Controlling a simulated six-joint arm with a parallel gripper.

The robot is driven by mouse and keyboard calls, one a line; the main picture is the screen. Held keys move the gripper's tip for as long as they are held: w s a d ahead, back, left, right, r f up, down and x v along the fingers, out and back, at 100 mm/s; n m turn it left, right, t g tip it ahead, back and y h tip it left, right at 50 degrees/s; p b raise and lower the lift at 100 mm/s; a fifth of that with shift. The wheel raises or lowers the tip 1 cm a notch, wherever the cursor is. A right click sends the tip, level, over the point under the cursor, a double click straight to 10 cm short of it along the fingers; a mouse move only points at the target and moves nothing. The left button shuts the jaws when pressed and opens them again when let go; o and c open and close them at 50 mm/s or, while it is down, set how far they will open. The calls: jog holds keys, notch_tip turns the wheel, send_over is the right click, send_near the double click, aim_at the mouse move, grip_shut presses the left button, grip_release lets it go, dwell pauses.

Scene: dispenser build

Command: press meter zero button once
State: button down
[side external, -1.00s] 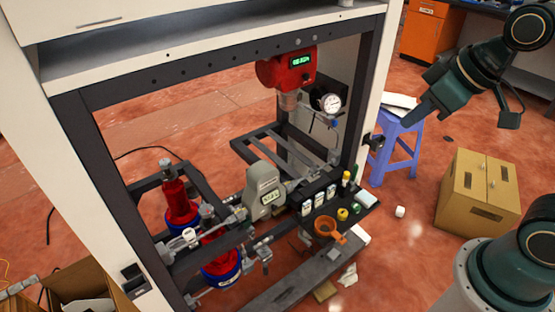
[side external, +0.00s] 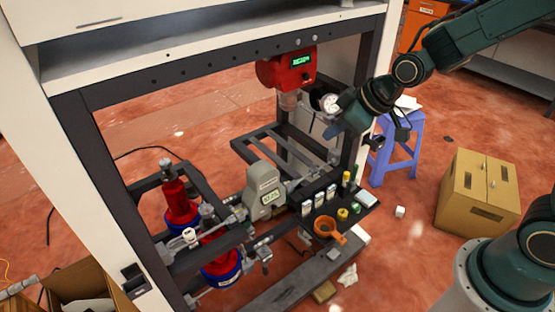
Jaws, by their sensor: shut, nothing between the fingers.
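A grey meter (side external: 264,187) with a small lit display stands in the lower middle of the frame. A red unit (side external: 288,68) with a green display hangs under the top beam. I cannot make out a zero button on either, and the text on both displays is too small to read surely. My gripper (side external: 333,129) is shut and empty.
A dark frame surrounds the work, with a right post (side external: 366,95). Small bottles and an orange funnel (side external: 326,228) sit on a black shelf right of the grey meter. Red cylinders (side external: 178,200) stand left. A purple stool (side external: 402,145) and cardboard box (side external: 478,190) are outside.

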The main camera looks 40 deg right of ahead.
jog(key=w+a+f+n, duration=0.1)
jog(key=w+a+f, duration=0.1)
jog(key=w+f, duration=0.45)
jog(key=n+t+y, duration=0.1)
send_near(274, 207)
jog(key=s+a+r, duration=0.2)
jog(key=s+a, duration=0.1)
jog(key=s+f+t, duration=0.1)
jog(key=s+f, duration=0.3)
jog(key=f, duration=0.5)
jog(key=shift+d, duration=0.5)
jog(key=shift+w, duration=0.15)
jog(key=w, duration=0.8)
jog(key=shift+w, duration=0.2)
